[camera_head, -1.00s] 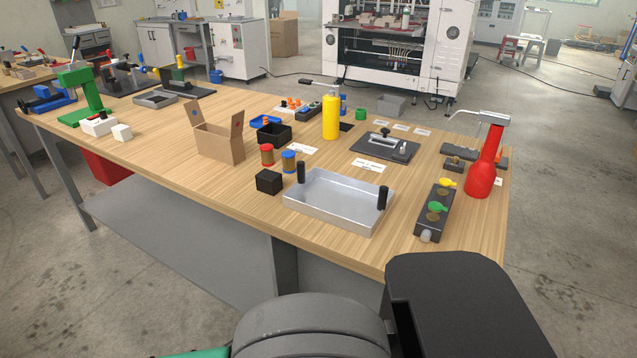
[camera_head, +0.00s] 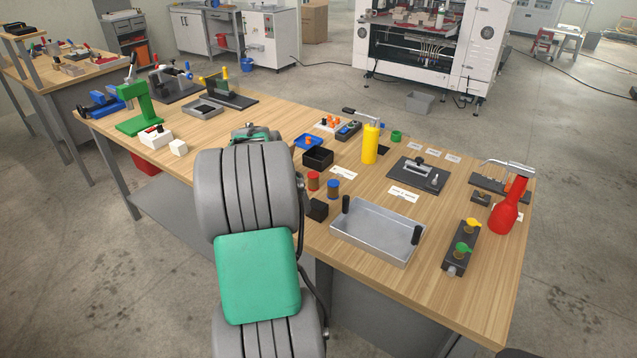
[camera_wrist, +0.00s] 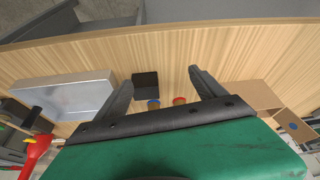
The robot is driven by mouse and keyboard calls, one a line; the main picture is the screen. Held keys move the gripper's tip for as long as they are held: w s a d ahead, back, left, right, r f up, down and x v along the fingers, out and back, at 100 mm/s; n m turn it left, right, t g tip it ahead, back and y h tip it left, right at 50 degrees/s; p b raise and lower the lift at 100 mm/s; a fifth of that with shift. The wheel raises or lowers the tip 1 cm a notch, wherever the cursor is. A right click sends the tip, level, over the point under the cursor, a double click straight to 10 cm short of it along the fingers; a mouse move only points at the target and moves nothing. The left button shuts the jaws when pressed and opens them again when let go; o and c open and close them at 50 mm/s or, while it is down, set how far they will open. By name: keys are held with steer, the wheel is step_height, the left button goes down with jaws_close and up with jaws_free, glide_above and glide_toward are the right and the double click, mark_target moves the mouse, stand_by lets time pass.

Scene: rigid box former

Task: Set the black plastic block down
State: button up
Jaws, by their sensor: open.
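The black plastic block (camera_head: 317,209) is a small dark cube on the wooden table, just left of the metal tray. It also shows in the wrist view (camera_wrist: 146,82), standing on the tabletop. My gripper (camera_wrist: 160,79) is open with nothing held between its fingers. In the wrist view the block appears beyond the fingers, nearer the left one, and apart from them. In the head view my arm hides the fingers.
The silver tray (camera_head: 370,252) with two black posts stands beside the block. A red-topped jar (camera_head: 313,182) and a blue-topped jar (camera_head: 333,189) stand behind it. The open cardboard box shows in the wrist view (camera_wrist: 252,96). Bare tabletop (camera_wrist: 160,60) lies around the block.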

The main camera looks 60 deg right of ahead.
steer(key=m, duration=0.2)
glide_above(316, 205)
steer(key=a, duration=0.2)
steer(key=shift+a+g+p, duration=0.2)
steer(key=shift+g+p, duration=0.1)
steer(key=shift+g, duration=0.1)
steer(key=x, duration=0.2)
steer(key=p+x, duration=0.1)
steer(key=x, duration=0.2)
steer(key=p+x, duration=0.1)
steer(key=x, duration=0.1)
steer(key=shift+w+d+f, duration=0.2)
steer(key=shift+c, duration=0.4)
steer(key=shift+r, duration=0.1)
steer(key=c, duration=1.7)
